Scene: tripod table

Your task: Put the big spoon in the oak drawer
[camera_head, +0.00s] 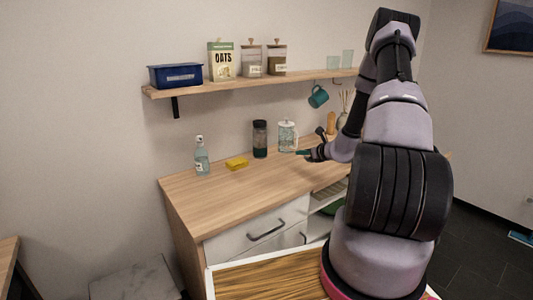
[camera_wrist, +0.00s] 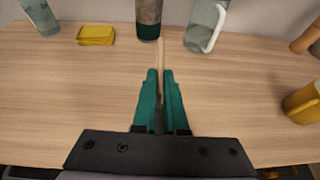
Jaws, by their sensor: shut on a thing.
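My gripper (camera_wrist: 160,76) has teal fingers close together around a thin, pale wooden stick (camera_wrist: 161,52). The stick looks like a spoon's handle and points away over the counter; no spoon bowl shows. In the head view my gripper (camera_head: 301,152) is over the back part of the counter, near the clear jar, and the stick cannot be made out. No drawer is clearly oak. A white drawer front (camera_head: 232,240) with a dark handle is under the counter. A wood-grained surface with a white rim (camera_head: 262,258) lies below; I cannot tell if it is an open drawer.
On the counter (camera_head: 205,200) stand a spray bottle (camera_head: 202,160), a yellow sponge (camera_head: 237,163), a dark bottle (camera_head: 260,140) and a clear jar with a handle (camera_head: 287,136). A shelf (camera_head: 215,87) with containers hangs above. A yellow mug (camera_wrist: 303,103) is to my right. The counter's front left is clear.

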